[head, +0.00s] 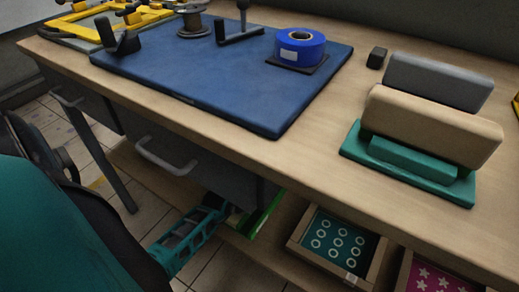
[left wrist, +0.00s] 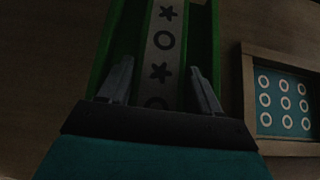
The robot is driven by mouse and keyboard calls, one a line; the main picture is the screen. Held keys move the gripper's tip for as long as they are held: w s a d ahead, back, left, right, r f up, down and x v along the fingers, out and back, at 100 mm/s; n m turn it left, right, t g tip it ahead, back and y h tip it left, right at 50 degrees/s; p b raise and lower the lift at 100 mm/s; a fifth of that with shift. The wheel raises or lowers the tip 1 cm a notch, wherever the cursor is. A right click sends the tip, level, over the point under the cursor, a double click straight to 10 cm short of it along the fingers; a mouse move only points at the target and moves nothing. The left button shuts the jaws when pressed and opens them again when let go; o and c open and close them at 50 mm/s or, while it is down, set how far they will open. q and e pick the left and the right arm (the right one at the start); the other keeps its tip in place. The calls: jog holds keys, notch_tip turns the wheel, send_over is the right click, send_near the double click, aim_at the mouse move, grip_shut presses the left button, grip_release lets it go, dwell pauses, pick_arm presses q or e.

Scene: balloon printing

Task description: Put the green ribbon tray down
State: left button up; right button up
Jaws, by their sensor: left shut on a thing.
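The green ribbon tray (head: 265,216) shows in part below the table's front edge, near the lower shelf. In the left wrist view the tray (left wrist: 212,35) has green side walls and a pale ribbon (left wrist: 163,50) with dark stars and rings. My left gripper (head: 222,206) is at the tray's near end, shut on it; in the left wrist view its fingers (left wrist: 162,92) stand at either side of the ribbon. The tabletop hides the tray's far part in the head view. I cannot tell whether the tray touches the shelf. My right gripper is not in view.
On the shelf (head: 262,252), a wooden tray (head: 300,236) with white rings on teal stands to the right, with a pink star tray (head: 440,275) beyond. The tabletop (head: 330,165) overhangs. A drawer handle (head: 165,160) juts out. A blue mat (head: 215,75) lies on top.

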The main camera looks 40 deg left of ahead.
pick_arm(q)
jog(key=shift+f, duration=0.7)
notch_tip(320, 180, down, 3)
jog(key=shift+r+b, duration=0.15)
jog(key=shift+b, duration=0.9)
jog(key=shift+f, duration=0.25)
jog(key=shift+w+r, duration=0.1)
jog(key=shift+r, duration=0.05)
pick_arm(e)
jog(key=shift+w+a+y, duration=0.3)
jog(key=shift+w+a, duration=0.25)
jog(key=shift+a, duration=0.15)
pick_arm(q)
jog(key=o, duration=1.4)
jog(key=shift+f, duration=0.2)
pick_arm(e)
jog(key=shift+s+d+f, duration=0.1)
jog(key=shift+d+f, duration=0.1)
pick_arm(q)
jog(key=shift+r, duration=0.15)
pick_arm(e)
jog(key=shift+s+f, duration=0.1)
